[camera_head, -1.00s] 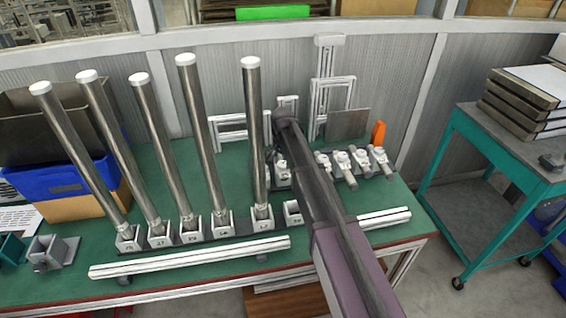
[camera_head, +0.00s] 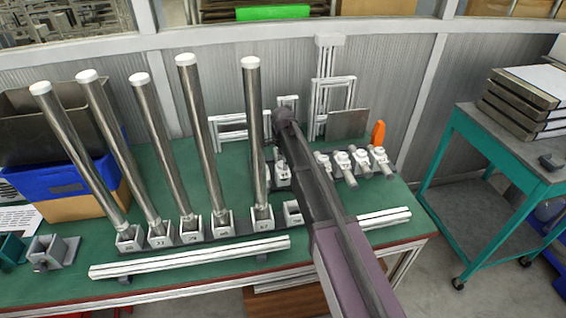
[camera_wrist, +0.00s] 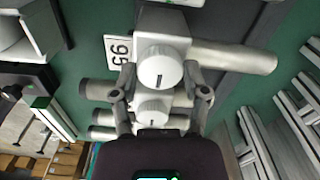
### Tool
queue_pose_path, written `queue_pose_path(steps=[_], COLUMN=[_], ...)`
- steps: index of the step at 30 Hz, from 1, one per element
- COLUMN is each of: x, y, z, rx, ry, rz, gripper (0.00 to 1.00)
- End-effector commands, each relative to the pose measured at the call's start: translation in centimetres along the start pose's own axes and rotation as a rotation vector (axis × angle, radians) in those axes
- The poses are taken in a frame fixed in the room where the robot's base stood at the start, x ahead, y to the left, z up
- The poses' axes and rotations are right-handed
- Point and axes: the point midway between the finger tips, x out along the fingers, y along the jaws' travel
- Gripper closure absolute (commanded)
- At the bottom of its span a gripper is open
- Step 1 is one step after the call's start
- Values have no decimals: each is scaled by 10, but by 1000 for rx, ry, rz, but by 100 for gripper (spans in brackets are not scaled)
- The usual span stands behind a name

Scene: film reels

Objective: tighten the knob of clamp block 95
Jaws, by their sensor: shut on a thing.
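Clamp block 95 (camera_wrist: 176,22) is a pale block with a thick rod out to its right and a white label reading 95 (camera_wrist: 118,49) beside it in the wrist view. Its round white knob (camera_wrist: 157,62) has a dark line mark near its lower edge. My gripper (camera_wrist: 160,75) has a fingertip on each side of this knob and is shut on it. A second, similar knob (camera_wrist: 153,104) shows below, between the lower finger links.
More clamp blocks (camera_head: 343,161) stand right of my arm on the green table (camera_head: 185,262). Tall metal tubes (camera_head: 205,140) stand upright in small sockets to the left. A white rail (camera_head: 190,258) lies along the front. A teal cart (camera_head: 500,160) stands apart at right.

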Motion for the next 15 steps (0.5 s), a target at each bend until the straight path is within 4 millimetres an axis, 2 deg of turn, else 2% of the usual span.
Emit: queue_pose_path(steps=[8,9,12,15], x=[0,0,0,0], y=[-2,-2,-1,-1], z=[-1,-1,-1,-1], rx=[3,3,2,2], ry=[3,3,2,1], rz=[-3,-3,-3,-2], gripper=[89,35,7,7])
